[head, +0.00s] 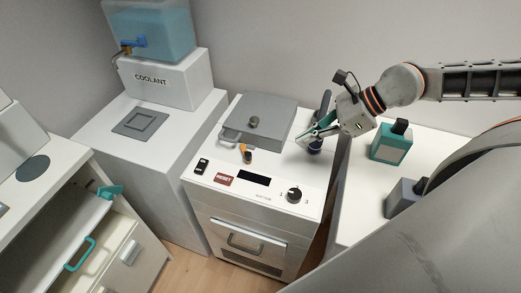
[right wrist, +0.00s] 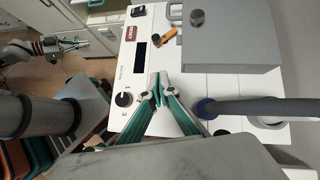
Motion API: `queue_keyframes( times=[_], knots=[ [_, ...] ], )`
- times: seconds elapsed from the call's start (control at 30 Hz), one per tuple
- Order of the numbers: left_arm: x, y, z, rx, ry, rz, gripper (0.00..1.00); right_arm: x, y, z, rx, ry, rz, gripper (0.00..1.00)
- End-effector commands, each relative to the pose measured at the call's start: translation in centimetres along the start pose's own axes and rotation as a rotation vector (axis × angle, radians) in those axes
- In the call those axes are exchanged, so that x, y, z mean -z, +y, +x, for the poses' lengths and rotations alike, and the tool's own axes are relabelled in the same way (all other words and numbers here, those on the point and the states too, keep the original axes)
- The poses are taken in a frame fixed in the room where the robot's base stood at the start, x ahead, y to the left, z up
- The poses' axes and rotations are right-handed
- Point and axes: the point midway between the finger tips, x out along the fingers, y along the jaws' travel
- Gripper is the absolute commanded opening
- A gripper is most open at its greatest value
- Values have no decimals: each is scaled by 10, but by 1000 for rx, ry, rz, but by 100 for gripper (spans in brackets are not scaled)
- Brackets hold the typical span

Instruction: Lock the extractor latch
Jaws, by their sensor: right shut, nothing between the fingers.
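A small orange-handled lever (head: 247,154) sits on the white machine top in front of the grey lid; it also shows in the right wrist view (right wrist: 166,35). I cannot tell for sure that it is the extractor latch. A dark grey pipe (head: 323,102) with a blue collar (right wrist: 204,108) rises at the machine's right edge. My right gripper (head: 304,143) is shut and empty above the machine top, beside the pipe and to the right of the lever, apart from the lever. My left gripper (right wrist: 76,43) shows small in the right wrist view; its finger opening is unclear.
The white machine carries a grey lid (head: 260,118), a red reset button (head: 224,179) and a black dial (head: 294,194). A coolant tank (head: 152,32) stands back left. An open drawer (head: 62,232) juts out at left.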

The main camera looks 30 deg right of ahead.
Motion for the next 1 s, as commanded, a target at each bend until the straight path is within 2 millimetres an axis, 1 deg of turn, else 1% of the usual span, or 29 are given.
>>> queue_keyframes(
  times=[0.43, 0.57, 0.67, 0.83, 1.0],
  knots=[
    [0, 0, 0, 1, 0, 0, 0, 1, 0, -1, 2, 1, 1, 0],
    [-2, 0, 1, 1, -2, 0, 0, 1, 0, 2, 0, 0, 1, 0],
    [-6, 0, 2, 0, -6, 2, 0, 2, 1, 8, -2, -1, 1, 0],
    [-16, 0, 6, 2, -15, 9, 0, 3, 1, 29, -2, -1, 3, 0],
    [-12, -3, 8, 10, -3, 17, 0, 2, 0, 50, -1, -3, 3, 0]
  ],
)
